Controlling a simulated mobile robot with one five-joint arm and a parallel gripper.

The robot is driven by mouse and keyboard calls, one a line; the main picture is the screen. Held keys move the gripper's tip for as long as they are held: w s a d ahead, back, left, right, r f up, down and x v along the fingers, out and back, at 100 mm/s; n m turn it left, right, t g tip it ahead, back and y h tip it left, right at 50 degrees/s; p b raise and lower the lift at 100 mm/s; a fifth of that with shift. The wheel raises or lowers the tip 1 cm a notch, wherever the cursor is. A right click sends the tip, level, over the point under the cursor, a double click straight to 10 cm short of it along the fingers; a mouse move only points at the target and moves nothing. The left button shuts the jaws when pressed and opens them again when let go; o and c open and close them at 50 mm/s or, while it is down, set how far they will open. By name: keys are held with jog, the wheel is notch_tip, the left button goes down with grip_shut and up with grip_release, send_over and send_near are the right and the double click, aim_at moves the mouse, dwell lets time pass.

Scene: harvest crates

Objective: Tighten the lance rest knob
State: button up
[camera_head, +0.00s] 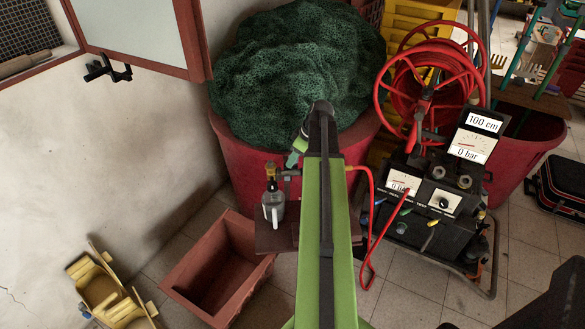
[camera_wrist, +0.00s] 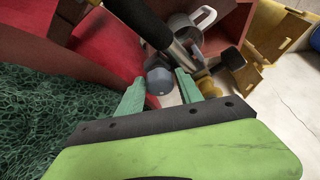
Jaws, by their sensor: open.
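In the wrist view, a blue-grey rounded knob (camera_wrist: 159,80), apparently the lance rest knob, shows at the end of a dark bar (camera_wrist: 140,20). My gripper (camera_wrist: 162,78) is open, its teal fingers on either side of the knob in the picture. I cannot tell whether they reach around it or stay short of it. In the head view my gripper (camera_head: 294,159) is beside the front of the red tub, above a small brown shelf (camera_head: 273,236); my green arm hides much of this spot and the knob cannot be made out.
A grey bottle with a white handle (camera_head: 272,212) stands left of my arm. A red hose (camera_head: 371,225) hangs to the right, near a black gauge unit (camera_head: 425,215). The red tub (camera_head: 245,150) holds green netting (camera_head: 295,65).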

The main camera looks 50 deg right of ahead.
grip_shut()
jog(key=shift+w+a+f, duration=0.1)
jog(key=shift+a, duration=0.4)
jog(key=shift+d, duration=0.4)
jog(key=shift+m, duration=0.4)
